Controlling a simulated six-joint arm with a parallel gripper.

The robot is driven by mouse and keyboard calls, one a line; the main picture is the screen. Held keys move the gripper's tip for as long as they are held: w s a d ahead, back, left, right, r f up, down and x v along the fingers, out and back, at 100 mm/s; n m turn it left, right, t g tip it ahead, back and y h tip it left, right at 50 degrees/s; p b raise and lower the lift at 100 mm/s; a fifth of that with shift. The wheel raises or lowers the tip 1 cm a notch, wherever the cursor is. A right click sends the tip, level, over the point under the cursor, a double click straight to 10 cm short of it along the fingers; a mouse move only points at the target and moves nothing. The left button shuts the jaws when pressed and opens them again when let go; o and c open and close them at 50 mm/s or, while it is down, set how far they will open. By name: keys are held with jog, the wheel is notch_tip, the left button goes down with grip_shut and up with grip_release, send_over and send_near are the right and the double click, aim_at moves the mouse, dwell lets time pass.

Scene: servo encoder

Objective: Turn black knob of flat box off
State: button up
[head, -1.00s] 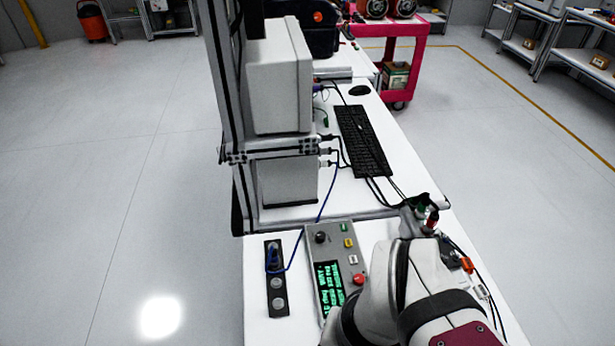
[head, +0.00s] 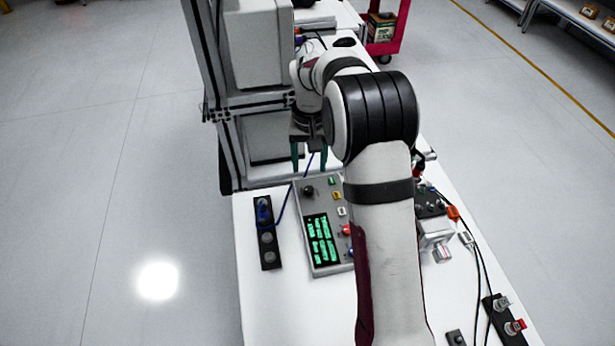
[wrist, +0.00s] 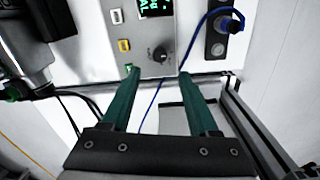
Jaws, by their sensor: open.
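The flat grey box (head: 325,259) lies on the white table, with a green-lit screen (head: 321,239) on its face. Its black knob (head: 308,192) is at the far left corner; in the wrist view the knob (wrist: 160,54) shows with a white pointer mark. My gripper (head: 309,165) is open and empty, above and beyond the far edge of the box. In the wrist view its two green fingers (wrist: 158,73) are spread, with the knob between and just past the tips in the picture. They do not appear to touch the knob. My arm hides part of the box's right side.
A black strip with round sockets (head: 267,240) and a blue cable (head: 283,204) lies left of the box. A metal frame with white cabinets (head: 255,45) stands close behind. Cables and connectors (head: 470,240) lie at right. The front table is clear.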

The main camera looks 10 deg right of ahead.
aim_at(309, 189)
notch_tip(309, 189, down, 8)
jog(key=shift+f, duration=0.25)
grip_shut()
